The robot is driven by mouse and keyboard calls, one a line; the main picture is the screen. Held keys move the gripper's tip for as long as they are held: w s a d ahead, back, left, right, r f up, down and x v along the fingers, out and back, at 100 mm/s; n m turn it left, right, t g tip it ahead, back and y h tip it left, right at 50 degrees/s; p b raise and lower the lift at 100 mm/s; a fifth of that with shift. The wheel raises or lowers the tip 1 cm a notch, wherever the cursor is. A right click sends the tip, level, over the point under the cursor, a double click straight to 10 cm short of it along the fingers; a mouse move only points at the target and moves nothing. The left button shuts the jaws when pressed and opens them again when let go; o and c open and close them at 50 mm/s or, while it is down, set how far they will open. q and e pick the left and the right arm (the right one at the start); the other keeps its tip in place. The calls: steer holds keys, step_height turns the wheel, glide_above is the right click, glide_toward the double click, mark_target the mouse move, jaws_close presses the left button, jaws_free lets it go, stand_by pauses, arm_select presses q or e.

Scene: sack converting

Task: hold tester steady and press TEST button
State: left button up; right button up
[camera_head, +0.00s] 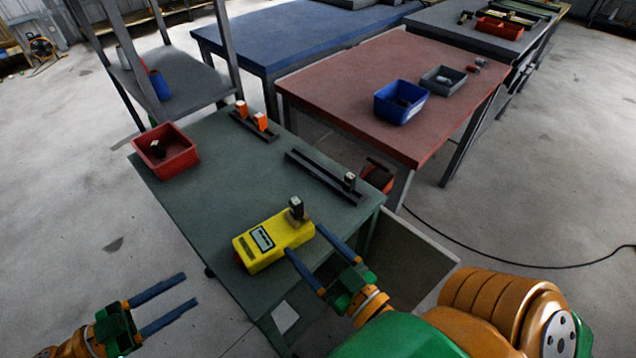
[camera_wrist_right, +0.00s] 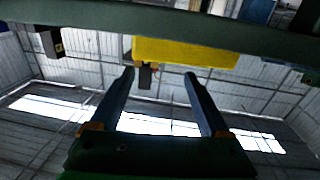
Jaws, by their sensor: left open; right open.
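The yellow tester (camera_head: 262,252) lies near the front edge of the green table, a pale panel with a dark display on its top. A small dark block with a light top (camera_head: 296,208) stands at its far right end. I cannot make out which part is the TEST button. My right gripper (camera_head: 303,240) is open, its blue fingertips close to the tester's right end; contact is unclear. In the right wrist view the tester (camera_wrist_right: 185,52) is beyond the open fingers (camera_wrist_right: 160,75). My left gripper (camera_head: 190,288) is open and empty, left of the table over the floor.
The green table (camera_head: 205,210) also holds a red bin (camera_head: 180,158) with a dark item, a dark rail with orange-topped pieces (camera_head: 260,122), and another dark rail (camera_head: 320,178). A reddish table (camera_head: 340,80) with a blue bin (camera_head: 400,108) stands behind. The table's middle is clear.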

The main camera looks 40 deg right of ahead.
mark_target(298, 217)
steer(key=shift+w+d+r+m+h, duration=0.2)
steer(key=shift+w+d+m+h, duration=0.4)
steer(key=shift+w+d, duration=0.25)
steer(key=w, duration=0.5)
steer(key=shift+w, duration=0.4)
jaws_close()
arm_select(q)
jaws_close()
arm_select(e)
steer(key=shift+f, duration=0.1)
stand_by(0.5)
